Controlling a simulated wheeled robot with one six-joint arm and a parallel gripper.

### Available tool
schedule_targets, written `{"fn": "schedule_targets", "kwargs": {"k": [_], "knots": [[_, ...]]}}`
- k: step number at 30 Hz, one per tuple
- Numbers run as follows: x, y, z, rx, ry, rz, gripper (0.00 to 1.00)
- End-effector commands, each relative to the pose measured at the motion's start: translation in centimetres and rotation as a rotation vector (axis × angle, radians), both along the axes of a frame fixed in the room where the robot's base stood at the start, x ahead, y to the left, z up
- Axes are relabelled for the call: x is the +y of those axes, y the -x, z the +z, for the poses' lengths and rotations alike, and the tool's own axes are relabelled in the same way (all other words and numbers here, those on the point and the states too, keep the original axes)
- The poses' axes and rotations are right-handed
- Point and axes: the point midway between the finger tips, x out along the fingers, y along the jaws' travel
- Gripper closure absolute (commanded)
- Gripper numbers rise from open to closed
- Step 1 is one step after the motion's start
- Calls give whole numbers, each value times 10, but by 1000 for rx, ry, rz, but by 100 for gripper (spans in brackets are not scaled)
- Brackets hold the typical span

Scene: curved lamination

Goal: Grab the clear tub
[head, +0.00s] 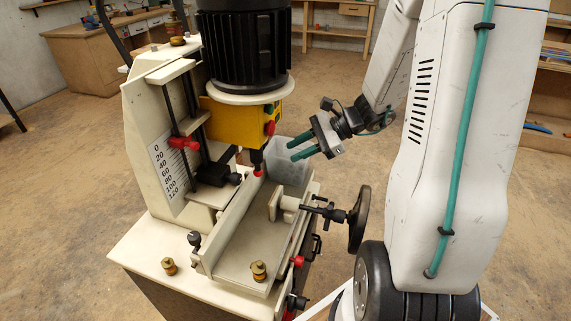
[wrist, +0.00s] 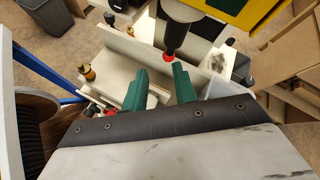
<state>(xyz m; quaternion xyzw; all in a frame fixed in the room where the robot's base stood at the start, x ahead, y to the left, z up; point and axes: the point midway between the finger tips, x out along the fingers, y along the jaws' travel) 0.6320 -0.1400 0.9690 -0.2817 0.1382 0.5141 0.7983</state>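The clear tub (head: 287,170) is a translucent box on the far end of the machine's bed, behind the vise, in the head view. In the wrist view a part of the tub (wrist: 217,88) shows to the right of my fingers, its lower part hidden by the gripper body. My gripper (head: 297,150) has two green fingers, spread apart with nothing between them. In the head view the fingers overlap the tub's upper right side. I cannot tell whether they touch it. The gripper also shows in the wrist view (wrist: 161,82).
A mortising machine with a black motor (head: 243,45) and yellow head (head: 232,118) stands left of the tub. Its red-tipped tool (head: 258,168) hangs close to the tub. A black handwheel (head: 360,218) sticks out at the right. Wooden benches (head: 95,52) stand behind on open floor.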

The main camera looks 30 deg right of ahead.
Motion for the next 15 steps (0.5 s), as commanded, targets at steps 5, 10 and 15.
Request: {"fn": "schedule_targets", "kwargs": {"k": [5, 10, 15], "knots": [[-68, -16, -52, 75, -183, -329, 72], [-104, -18, -80, 105, -271, -497, 72], [-105, -29, -92, 113, -295, -538, 72]]}}
